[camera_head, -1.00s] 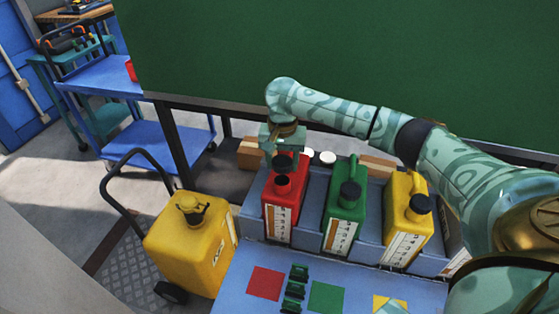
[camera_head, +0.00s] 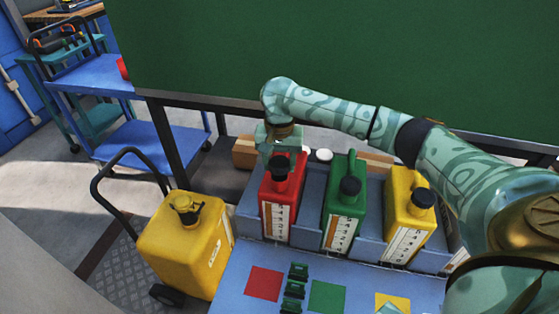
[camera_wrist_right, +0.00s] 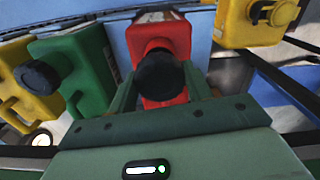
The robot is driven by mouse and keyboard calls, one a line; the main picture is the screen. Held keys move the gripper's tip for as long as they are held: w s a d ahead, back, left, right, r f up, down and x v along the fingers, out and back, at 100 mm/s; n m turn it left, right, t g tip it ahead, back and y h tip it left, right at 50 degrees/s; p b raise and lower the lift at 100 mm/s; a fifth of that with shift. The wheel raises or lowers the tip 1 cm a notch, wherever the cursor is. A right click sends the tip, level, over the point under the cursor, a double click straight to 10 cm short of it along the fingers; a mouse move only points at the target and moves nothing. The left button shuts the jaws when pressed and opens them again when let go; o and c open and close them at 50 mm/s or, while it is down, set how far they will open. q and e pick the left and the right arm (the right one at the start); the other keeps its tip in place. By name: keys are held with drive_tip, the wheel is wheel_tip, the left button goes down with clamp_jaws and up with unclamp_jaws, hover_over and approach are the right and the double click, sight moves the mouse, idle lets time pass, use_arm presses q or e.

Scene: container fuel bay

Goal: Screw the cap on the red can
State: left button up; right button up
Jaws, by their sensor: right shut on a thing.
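The red can (camera_head: 281,203) stands upright in the blue rack, at the left of the row of cans. A black cap (camera_head: 281,172) is at the mouth of its neck. My right gripper (camera_head: 281,158) reaches in from above and behind and is shut on the cap. In the right wrist view the cap (camera_wrist_right: 160,75) sits between the two fingers, in line with the red can (camera_wrist_right: 157,35). The cap hides the neck, so I cannot tell how far it is threaded. My left gripper is not in view.
A green can (camera_head: 344,205) and a yellow can (camera_head: 408,215), both with black caps, stand to the right. A large yellow container (camera_head: 185,245) on a hand cart stands at left. Red, green and yellow squares mark the blue tabletop (camera_head: 240,285) in front.

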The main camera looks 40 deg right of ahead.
drive_tip(key=shift+f+p, duration=0.35)
drive_tip(key=shift+f, duration=0.2)
drive_tip(key=shift+f+p, duration=0.7)
drive_tip(key=shift+p, duration=0.2)
idle(0.6)
